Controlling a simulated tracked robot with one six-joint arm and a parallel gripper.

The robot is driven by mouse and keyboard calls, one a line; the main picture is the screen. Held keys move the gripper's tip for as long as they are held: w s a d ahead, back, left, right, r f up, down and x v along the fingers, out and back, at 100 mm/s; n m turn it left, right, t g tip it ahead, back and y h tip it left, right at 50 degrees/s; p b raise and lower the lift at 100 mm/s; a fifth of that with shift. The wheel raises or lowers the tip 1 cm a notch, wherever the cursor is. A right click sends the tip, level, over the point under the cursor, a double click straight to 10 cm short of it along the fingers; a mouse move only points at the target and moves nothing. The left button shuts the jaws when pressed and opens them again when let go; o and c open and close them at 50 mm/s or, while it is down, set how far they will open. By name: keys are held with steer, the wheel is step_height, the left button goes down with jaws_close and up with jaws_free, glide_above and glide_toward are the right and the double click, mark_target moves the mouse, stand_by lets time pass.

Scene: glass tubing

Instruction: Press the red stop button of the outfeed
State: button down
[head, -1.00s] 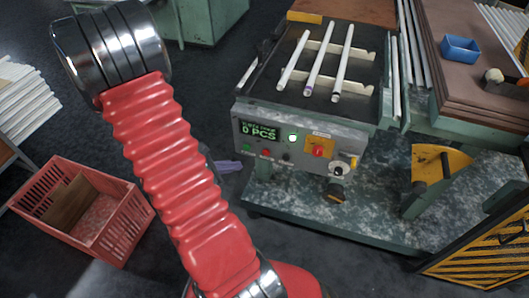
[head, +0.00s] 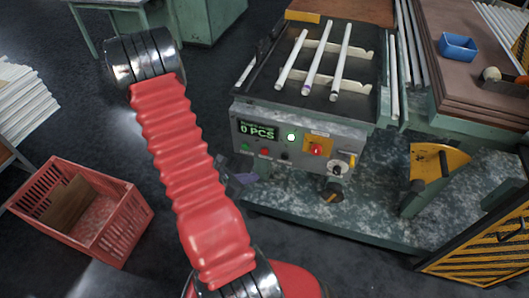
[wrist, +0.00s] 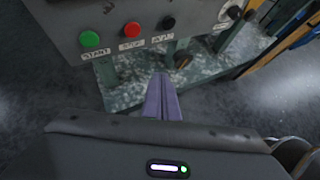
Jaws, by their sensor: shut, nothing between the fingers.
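The red stop button (head: 265,152) is on the front panel of the grey control box, between a green button (head: 245,147) and a black knob (head: 286,156). In the wrist view the red button (wrist: 132,30) sits over a label that seems to read STOP, right of the green START button (wrist: 89,39). My gripper (wrist: 163,78) shows as shut purple fingers, empty, their tips below the panel's lower edge in the picture and apart from the buttons. In the head view my gripper (head: 245,179) is partly hidden, just below the panel's left part.
A larger red button on a yellow plate (head: 316,149) and a rotary knob (head: 338,167) are further right on the panel. The display (head: 258,131) reads 0 PCS. Three glass tubes (head: 318,68) lie on top. A red crate (head: 90,215) stands on the floor at left.

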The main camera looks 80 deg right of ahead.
steer(key=d, duration=0.8)
steer(key=shift+s+d, duration=0.25)
steer(key=shift+s, duration=0.15)
steer(key=shift+d, duration=0.1)
stand_by(1.8)
steer(key=shift+d, duration=0.3)
steer(key=shift+s+d, duration=0.1)
steer(key=shift+d, duration=0.4)
stand_by(0.9)
stand_by(0.4)
steer(key=shift+a, duration=0.95)
steer(key=shift+w+a, duration=0.2)
steer(key=shift+a, duration=1.05)
steer(key=shift+w+a, duration=0.15)
steer(key=shift+a, duration=1.1)
